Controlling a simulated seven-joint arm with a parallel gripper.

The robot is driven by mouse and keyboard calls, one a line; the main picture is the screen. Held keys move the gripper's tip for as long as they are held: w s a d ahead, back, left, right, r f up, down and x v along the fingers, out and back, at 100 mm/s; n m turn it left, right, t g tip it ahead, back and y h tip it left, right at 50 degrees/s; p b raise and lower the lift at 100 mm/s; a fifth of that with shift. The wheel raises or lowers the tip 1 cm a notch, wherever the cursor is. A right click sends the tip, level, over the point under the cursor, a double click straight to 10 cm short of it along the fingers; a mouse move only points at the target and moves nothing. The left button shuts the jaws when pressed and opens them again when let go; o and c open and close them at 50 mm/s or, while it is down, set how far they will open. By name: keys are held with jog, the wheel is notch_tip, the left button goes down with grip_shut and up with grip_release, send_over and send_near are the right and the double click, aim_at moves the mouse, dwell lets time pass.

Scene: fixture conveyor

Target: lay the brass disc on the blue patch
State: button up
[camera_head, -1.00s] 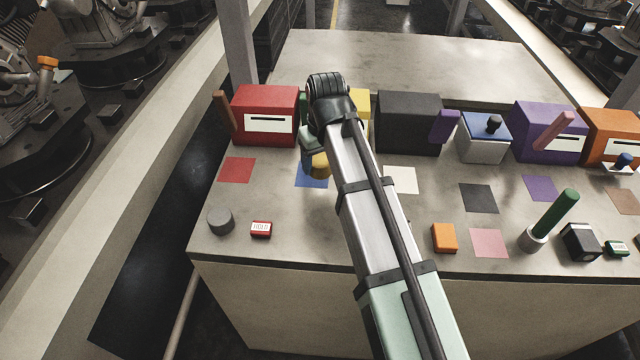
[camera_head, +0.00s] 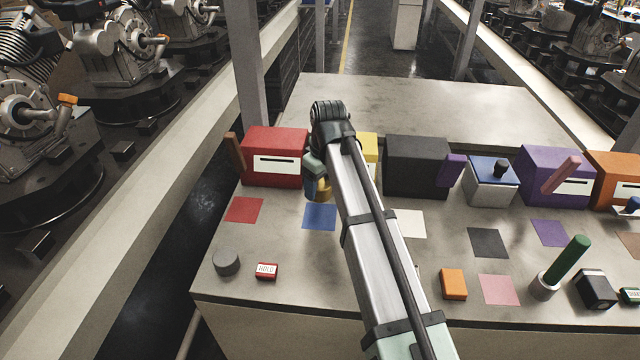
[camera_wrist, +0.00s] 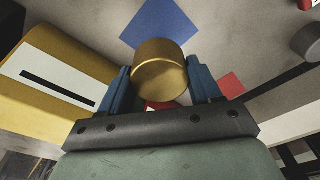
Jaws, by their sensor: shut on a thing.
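The brass disc (camera_wrist: 160,72) is a thick gold-coloured cylinder between the two blue fingers of my gripper (camera_wrist: 163,85) in the wrist view. My gripper is shut on it. In the head view the disc (camera_head: 322,191) shows partly, beside my arm, with my gripper (camera_head: 318,182) mostly hidden by my wrist. The blue patch (camera_head: 320,217) lies flat and bare on the table, just in front of the disc in that picture. It also shows beyond the disc in the wrist view (camera_wrist: 158,22). The disc appears held above the table; its exact height is unclear.
A red box (camera_head: 275,150), a yellow box (camera_head: 369,150) partly hidden by my arm, and a black box (camera_head: 415,165) stand behind the patches. A red patch (camera_head: 244,210) lies left of the blue one. A grey cylinder (camera_head: 226,262) and a HOLD block (camera_head: 266,271) stand nearer the front.

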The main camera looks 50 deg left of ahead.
send_over(319, 215)
jog(key=shift+d+f, duration=0.15)
jog(key=shift+f, duration=1.55)
jog(key=shift+d+f, duration=0.1)
jog(key=shift+f, duration=1.6)
jog(key=shift+f, duration=0.55)
jog(key=o, duration=1.3)
jog(key=shift+c, duration=0.2)
jog(key=r, duration=0.4)
jog(key=d+r, duration=0.1)
jog(key=r, duration=0.8)
jog(key=shift+w+d+r, duration=0.15)
jog(key=shift+d+r, duration=0.15)
jog(key=shift+r, duration=0.05)
